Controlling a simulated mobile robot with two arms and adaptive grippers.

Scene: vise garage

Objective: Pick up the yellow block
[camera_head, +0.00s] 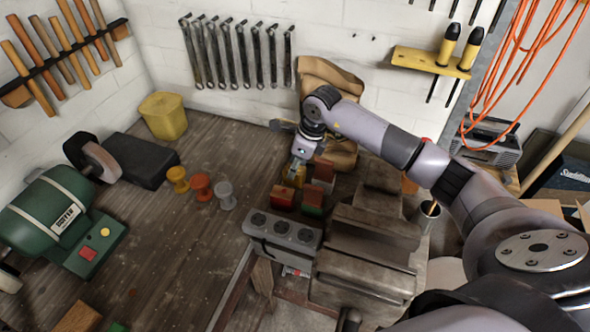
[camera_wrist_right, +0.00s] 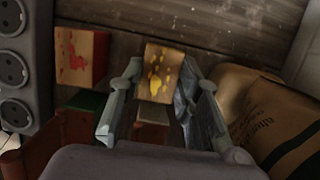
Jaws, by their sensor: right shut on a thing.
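The yellow block (camera_wrist_right: 160,72) is a wooden block with yellow paint splotches on its face. In the right wrist view it sits between the two fingers of my right gripper (camera_wrist_right: 160,90), which is shut on it. In the head view my right gripper (camera_head: 297,172) points down over the workbench, with the yellow block (camera_head: 291,179) partly hidden at its fingertips. I cannot tell whether the block is clear of the things below it. My left gripper is in neither view.
A red block (camera_head: 283,196) and a red-and-green block (camera_head: 312,203) stand close by. A grey socket strip (camera_head: 284,232) and a bench vise (camera_head: 365,250) lie nearer. A brown paper bag (camera_head: 325,80) is behind. Three spools (camera_head: 200,187) stand left; the bench between is clear.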

